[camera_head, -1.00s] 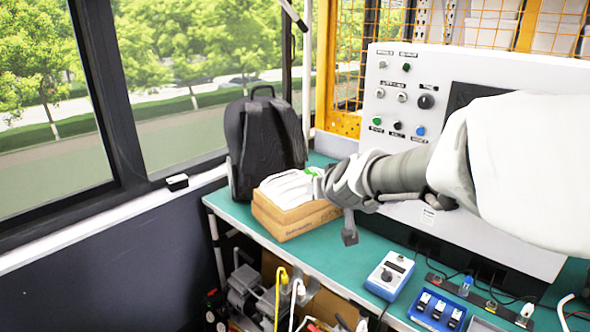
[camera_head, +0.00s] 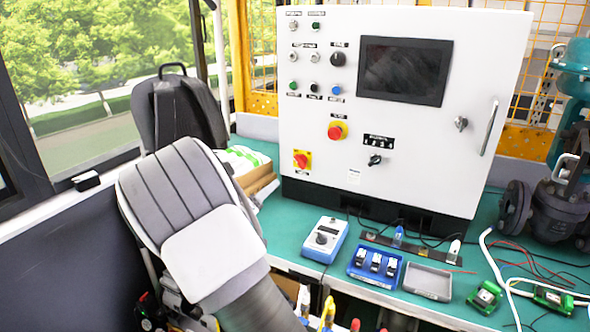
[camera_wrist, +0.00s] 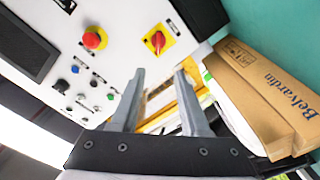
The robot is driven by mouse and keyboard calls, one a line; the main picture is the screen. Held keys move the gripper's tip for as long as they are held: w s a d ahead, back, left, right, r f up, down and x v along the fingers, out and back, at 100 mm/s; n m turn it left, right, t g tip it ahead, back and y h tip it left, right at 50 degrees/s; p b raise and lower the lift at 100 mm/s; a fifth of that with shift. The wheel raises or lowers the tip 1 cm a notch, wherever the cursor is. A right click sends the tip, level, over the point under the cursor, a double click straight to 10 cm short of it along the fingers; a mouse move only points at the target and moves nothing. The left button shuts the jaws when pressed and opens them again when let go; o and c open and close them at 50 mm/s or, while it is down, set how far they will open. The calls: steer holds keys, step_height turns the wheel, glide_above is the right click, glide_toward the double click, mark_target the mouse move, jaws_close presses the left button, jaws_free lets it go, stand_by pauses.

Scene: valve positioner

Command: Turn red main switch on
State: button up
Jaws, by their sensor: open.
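The red main switch (camera_head: 302,160) is a red rotary handle on a yellow plate at the lower left of the white control panel (camera_head: 420,185). In the head view my arm fills the lower left and my gripper cannot be made out. A red emergency knob (camera_head: 337,131) on yellow sits up and right of the switch, and also shows in the wrist view (camera_wrist: 94,39).
A cardboard box (camera_wrist: 265,95) lies close to my gripper's right in the wrist view. A black backpack (camera_head: 180,110) stands behind my arm. A blue device (camera_head: 325,238) and a blue tray (camera_head: 372,282) lie on the green bench before the panel.

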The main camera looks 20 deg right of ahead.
mark_target(298, 163)
steer(key=b+x, duration=0.2)
steer(key=x, duration=1.5)
steer(key=shift+w+d+r+b, duration=0.1)
steer(key=shift+d+b, duration=0.1)
steer(key=shift+b, duration=0.2)
jaws_close()
